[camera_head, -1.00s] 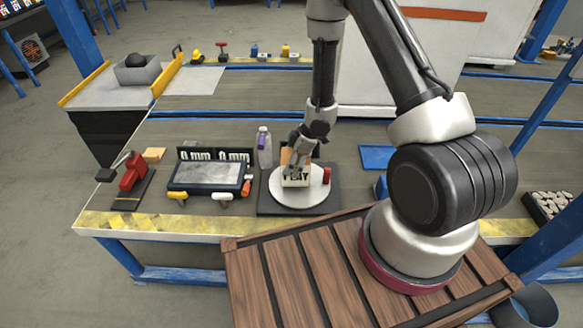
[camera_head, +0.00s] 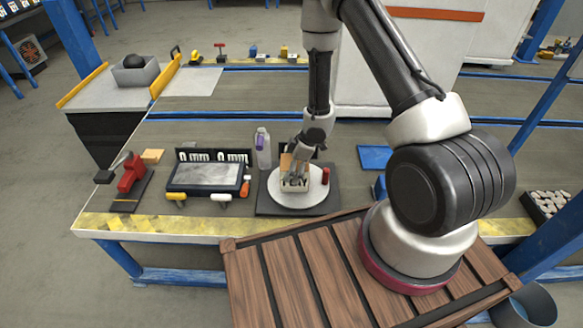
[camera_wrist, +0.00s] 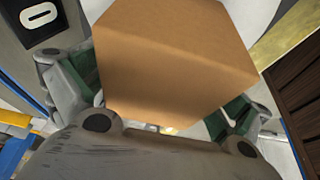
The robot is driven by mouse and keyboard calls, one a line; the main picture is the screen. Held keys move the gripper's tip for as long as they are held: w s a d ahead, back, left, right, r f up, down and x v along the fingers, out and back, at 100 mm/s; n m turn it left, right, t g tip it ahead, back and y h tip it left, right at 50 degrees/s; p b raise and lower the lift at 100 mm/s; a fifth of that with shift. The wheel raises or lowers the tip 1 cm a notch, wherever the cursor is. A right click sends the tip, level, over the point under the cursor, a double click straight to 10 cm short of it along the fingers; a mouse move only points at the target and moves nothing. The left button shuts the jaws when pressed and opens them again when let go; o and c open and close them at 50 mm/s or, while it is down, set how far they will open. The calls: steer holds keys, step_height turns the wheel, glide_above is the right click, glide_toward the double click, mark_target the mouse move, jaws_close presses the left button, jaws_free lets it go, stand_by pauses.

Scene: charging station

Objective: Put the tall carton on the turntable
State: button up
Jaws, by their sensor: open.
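My gripper is open; whether a pad still touches the carton is hard to tell. The carton's base is hidden in the wrist view.
A small red cylinder (camera_head: 326,175) stands by the turntable's right edge. A clear bottle with a purple part (camera_head: 263,148) is behind it to the left. A framed panel (camera_head: 205,174) lies left, and a blue tray (camera_head: 376,157) right. The bench behind is mostly clear.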

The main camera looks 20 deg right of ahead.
steer(key=v, duration=1.2)
steer(key=shift+r, duration=0.2)
steer(key=w+d+r+m+t+h, duration=0.2)
steer(key=d+r, duration=0.3)
steer(key=r, duration=0.3)
steer(key=w+d+r+m+t+h, duration=0.1)
steer(key=w+d+r+m+h, duration=0.1)
steer(key=d+r, duration=0.4)
steer(key=s+d+r+m+t+h, duration=0.1)
steer(key=s+d+r+m+h, duration=0.2)
steer(key=r, duration=0.9)
steer(key=s+d+r+m, duration=0.2)
steer(key=s+r+m, duration=0.45)
steer(key=s, duration=0.75)
steer(key=s+a+r+y, duration=0.1)
steer(key=s+a, duration=0.1)
steer(key=s, duration=0.4)
steer(key=s+a+r+g+y, duration=0.1)
steer(key=s+a+r, duration=0.1)
steer(key=s, duration=0.4)
steer(key=shift+a+r+m+y, duration=0.2)
steer(key=shift+a+m+y, duration=0.25)
steer(key=shift+a, duration=0.3)
steer(key=shift+c, duration=0.2)
